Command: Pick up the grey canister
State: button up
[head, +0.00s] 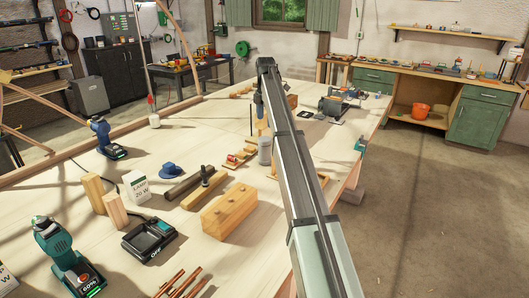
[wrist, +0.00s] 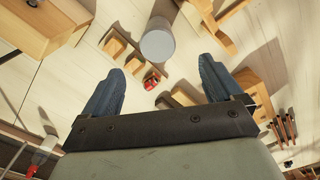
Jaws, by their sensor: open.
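The grey canister (head: 265,152) stands on the wooden workbench in the head view, partly hidden by my arm. In the wrist view the canister (wrist: 157,45) shows from above as a grey cylinder, just beyond the fingertips and between their lines. My gripper (wrist: 162,66) is open and empty, with its two blue ribbed fingers spread apart. In the head view only a blue finger of my gripper (head: 259,106) shows beside the arm, above and near the canister. The fingers do not appear to touch it.
A small wooden rack with red items (head: 240,157) lies just left of the canister. A wooden block (head: 229,211), dark cylinder (head: 183,187), blue object (head: 171,170) and charger (head: 149,240) stand nearer. The bench's right edge is close to the arm.

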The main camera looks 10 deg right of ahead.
send_over(264, 146)
jog(key=w+d, duration=0.1)
jog(key=w, duration=0.1)
notch_tip(264, 146, down, 8)
jog(key=shift+r, duration=0.25)
jog(key=shift+w+a+f, duration=0.1)
jog(key=shift+f, duration=1.45)
jog(key=shift+w+a+f, duration=0.1)
jog(key=shift+f, duration=1.45)
jog(key=shift+r, duration=0.1)
jog(key=c, duration=1.3)
